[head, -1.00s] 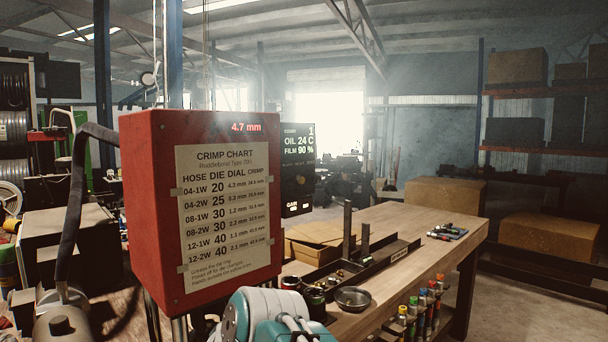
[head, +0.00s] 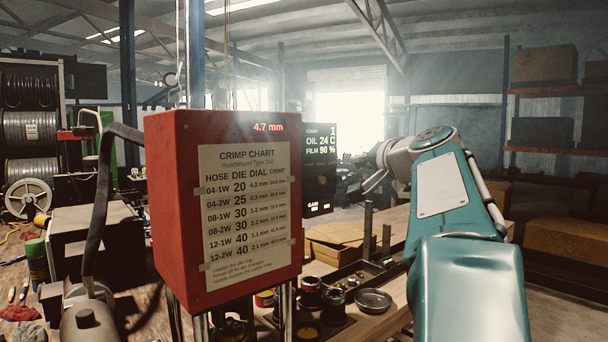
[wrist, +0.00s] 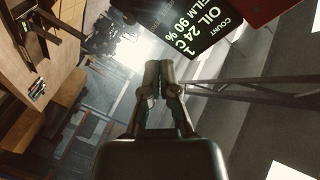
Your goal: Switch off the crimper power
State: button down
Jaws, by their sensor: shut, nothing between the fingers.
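The crimper shows as a red box (head: 170,215) with a crimp chart (head: 245,210) and a lit red "4.7 mm" readout on its front. Behind its right edge is a dark control panel with a lit screen (head: 320,145) reading oil 24 C and film 90 %. Small lit labels show lower on that panel, but I cannot make out a power switch. My gripper (wrist: 162,70) is shut and empty in the wrist view, with the screen (wrist: 185,28) beyond its fingertips. In the head view my gripper is right of the panel, apart from it.
A wooden workbench (head: 385,320) stands right of the crimper, with a metal dish (head: 373,300), several small pots and a cardboard box (head: 345,235). A dark hose (head: 103,190) arches at the crimper's left. Shelving with boxes stands at the far right.

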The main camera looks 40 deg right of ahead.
aim_at(327, 163)
jog(key=shift+a, duration=0.1)
jog(key=shift+w, duration=0.1)
jog(key=x, duration=1)
jog(key=shift+f, duration=0.1)
jog(key=shift+s+a+f, duration=0.2)
jog(key=shift+a+f, duration=0.3)
jog(key=shift+a, duration=0.35)
jog(key=shift+s+a+f, duration=0.2)
jog(key=shift+a+f, duration=0.25)
jog(key=shift+a, duration=0.4)
